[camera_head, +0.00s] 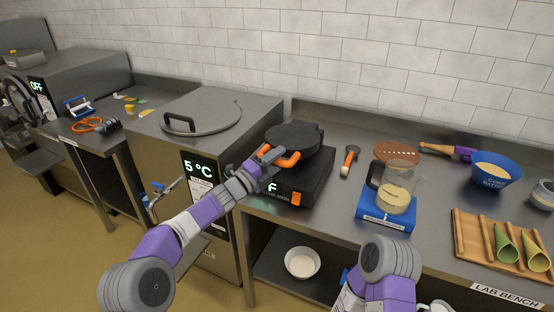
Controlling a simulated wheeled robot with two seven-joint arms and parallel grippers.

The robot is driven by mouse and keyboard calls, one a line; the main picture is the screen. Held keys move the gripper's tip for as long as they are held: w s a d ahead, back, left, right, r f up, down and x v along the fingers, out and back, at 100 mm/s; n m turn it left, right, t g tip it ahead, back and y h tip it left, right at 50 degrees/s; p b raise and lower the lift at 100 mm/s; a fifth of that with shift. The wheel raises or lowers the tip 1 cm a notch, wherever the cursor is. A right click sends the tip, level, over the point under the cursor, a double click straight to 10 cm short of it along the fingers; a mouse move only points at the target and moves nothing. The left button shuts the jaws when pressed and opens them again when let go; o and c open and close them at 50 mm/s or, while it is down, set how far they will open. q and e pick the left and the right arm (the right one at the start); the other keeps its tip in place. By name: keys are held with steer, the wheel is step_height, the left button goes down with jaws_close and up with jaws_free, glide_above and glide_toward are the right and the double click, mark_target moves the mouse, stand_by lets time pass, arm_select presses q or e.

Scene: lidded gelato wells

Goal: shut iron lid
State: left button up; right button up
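The iron (301,178) is a black box-shaped cooker with orange handles, standing on the steel bench. Its dark round lid (293,134) lies low and nearly level over it; whether it is fully down cannot be told from this angle. My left gripper (266,156) is at the orange handle (287,161) on the iron's front left, touching or very close to it. The gripper's fingers are small and partly overlap the handle, so their opening is unclear. My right arm shows at the bottom, but its gripper does not show.
A chest with a round grey lid (203,117) stands left of the iron. To the right are an orange-handled tool (350,160), a jug (397,186) on a blue scale (386,208), a blue bowl (495,171) and a wooden cone rack (480,250). A white bowl (302,262) sits below.

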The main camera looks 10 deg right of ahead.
arm_select(q)
steer(key=shift+o, duration=0.5)
steer(key=v, duration=0.7)
steer(key=shift+s+a, duration=0.2)
steer(key=shift+a, duration=0.1)
